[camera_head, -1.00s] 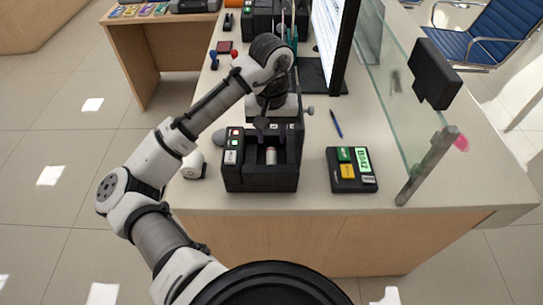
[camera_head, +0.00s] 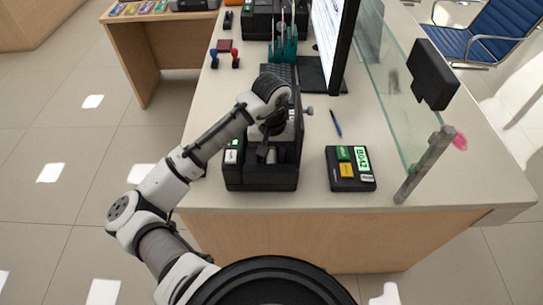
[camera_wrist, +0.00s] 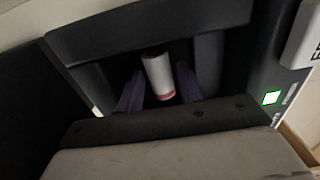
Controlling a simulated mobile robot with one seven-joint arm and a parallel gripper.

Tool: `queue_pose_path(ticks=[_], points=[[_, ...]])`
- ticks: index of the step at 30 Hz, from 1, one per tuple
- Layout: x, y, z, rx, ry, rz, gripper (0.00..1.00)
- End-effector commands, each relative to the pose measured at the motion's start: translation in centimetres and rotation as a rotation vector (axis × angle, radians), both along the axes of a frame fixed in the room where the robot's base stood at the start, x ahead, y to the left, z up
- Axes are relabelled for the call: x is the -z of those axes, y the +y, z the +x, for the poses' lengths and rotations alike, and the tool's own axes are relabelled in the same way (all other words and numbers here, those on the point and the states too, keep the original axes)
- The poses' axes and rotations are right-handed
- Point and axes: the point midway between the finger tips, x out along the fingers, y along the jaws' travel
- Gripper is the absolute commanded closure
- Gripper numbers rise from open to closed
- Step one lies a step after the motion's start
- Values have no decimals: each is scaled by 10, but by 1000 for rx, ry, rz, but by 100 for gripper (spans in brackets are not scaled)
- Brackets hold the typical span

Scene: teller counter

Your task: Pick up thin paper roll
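The thin paper roll (camera_wrist: 158,76) is a small white cylinder with a reddish band at its near end, sitting in the dark bay of the black printer (camera_head: 262,180). In the wrist view it lies between the two dark purplish fingers of my gripper (camera_wrist: 160,70). Gaps show on both sides of it, so my gripper is open around or just above it; the exact depth is unclear. In the head view my gripper (camera_head: 266,150) reaches down into the printer bay, and a bit of the roll (camera_head: 271,157) shows beside it.
The monitor (camera_head: 330,45), stamps (camera_head: 236,60) and a teal pen holder (camera_head: 284,45) are farther back. A glass screen (camera_head: 395,110) edges the right side.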

Motion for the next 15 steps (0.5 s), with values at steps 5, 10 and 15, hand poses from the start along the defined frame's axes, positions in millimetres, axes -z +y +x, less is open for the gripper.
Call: queue_pose_path(ticks=[5, 10, 15], points=[[0, 0, 0, 0, 0, 0, 87], [0, 0, 0, 0, 0, 0, 100], [0, 0, 0, 0, 0, 0, 98]])
